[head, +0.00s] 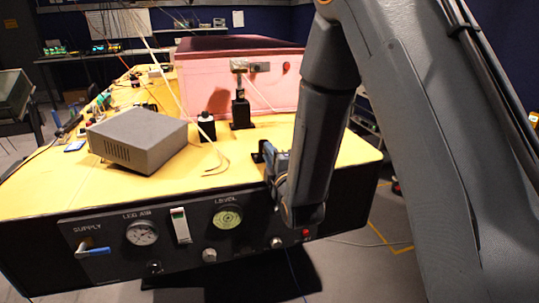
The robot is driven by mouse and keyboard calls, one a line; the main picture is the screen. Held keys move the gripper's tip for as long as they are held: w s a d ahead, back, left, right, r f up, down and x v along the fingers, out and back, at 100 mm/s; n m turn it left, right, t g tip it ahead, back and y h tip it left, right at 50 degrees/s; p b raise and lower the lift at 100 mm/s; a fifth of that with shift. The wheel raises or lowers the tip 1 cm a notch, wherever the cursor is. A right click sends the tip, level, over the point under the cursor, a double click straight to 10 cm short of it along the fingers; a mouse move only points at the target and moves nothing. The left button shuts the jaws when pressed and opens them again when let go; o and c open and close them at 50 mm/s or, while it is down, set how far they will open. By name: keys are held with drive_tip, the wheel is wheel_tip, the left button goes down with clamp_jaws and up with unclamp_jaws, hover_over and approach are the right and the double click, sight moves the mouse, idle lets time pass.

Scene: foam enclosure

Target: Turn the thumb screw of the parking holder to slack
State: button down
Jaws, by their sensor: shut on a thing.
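My gripper (271,161) is low over the front right of the yellow table top, its wrist partly behind my own dark forearm. It is shut at a small black piece (257,154) at the table's surface, which seems to be part of the parking holder. The thumb screw itself is too small and too covered to make out, so its turn position cannot be told. A black upright stand (240,108) with a grey block (251,66) on top stands farther back, against the pink foam enclosure, apart from my gripper.
The front panel (105,237) carries gauges, knobs and a blue-handled valve. A thin pale cable hangs across the table. My arm fills the right.

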drive_tip(key=c, duration=1.6)
unclamp_jaws()
drive_tip(key=shift+o, duration=0.2)
